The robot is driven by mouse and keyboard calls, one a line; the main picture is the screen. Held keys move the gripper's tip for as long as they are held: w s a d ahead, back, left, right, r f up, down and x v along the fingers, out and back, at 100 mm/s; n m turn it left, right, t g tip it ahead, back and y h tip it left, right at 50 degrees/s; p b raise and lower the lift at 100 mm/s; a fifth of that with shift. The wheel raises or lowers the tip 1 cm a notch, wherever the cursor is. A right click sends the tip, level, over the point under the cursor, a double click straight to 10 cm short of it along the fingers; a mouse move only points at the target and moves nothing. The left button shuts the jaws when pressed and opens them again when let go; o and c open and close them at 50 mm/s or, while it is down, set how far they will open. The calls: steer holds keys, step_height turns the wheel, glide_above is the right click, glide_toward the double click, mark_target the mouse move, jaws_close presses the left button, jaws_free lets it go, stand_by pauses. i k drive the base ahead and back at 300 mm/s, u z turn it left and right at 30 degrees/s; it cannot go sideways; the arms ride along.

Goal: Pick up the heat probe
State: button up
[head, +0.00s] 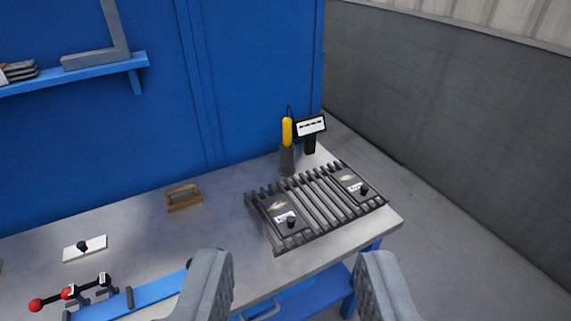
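The heat probe (287,131) looks like a yellow-handled tool with a dark cable at its top. It stands upright in a dark grey cylindrical holder (287,161) at the back right of the workbench. Its lower end is hidden inside the holder. My gripper (295,285) is at the bottom of the view, its two grey fingers wide apart with nothing between them. It is nearer to the camera than the probe and well apart from it.
A slatted dark rack (318,200) with two labelled plates lies in front of the holder. A small display (311,126) stands right of the probe. A wooden-handled block (183,198), a white plate (84,248) and a blue clamp fixture (130,298) are on the grey bench (225,205). A blue wall stands behind.

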mark_target(287, 123)
steer(key=z, duration=0.3)
steer(key=i, duration=1.25)
steer(key=z, duration=0.35)
steer(key=i, duration=0.65)
steer(key=z, duration=0.05)
